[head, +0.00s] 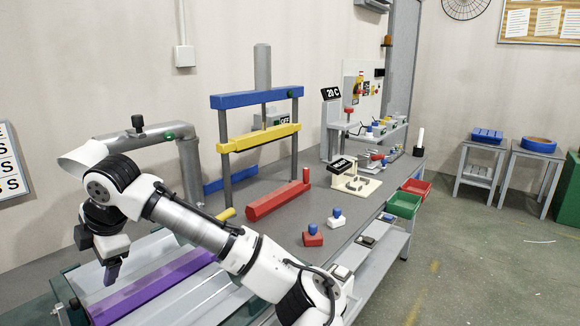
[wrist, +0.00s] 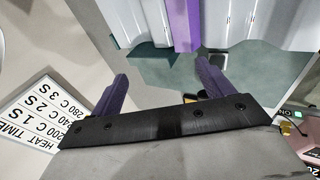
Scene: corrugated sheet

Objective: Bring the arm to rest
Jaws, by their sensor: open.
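My gripper (head: 111,272) hangs at the left of the head view, fingers pointing down, at the end of my bent white arm. It appears over or beside the left end of a pale corrugated sheet (head: 165,290) with a purple strip (head: 160,284) along it. I cannot tell its exact height. In the wrist view my gripper (wrist: 163,82) has its two purple fingers wide apart with nothing between them. The corrugated sheet (wrist: 155,22) and purple strip (wrist: 181,22) show beyond the fingertips, apart from them.
A press with a blue beam (head: 256,97) and yellow bar (head: 258,138) stands behind my arm. A red block (head: 277,202), two stamp-like pieces and red and green bins (head: 403,205) lie further right. A heat-time sign (wrist: 38,115) is on the left.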

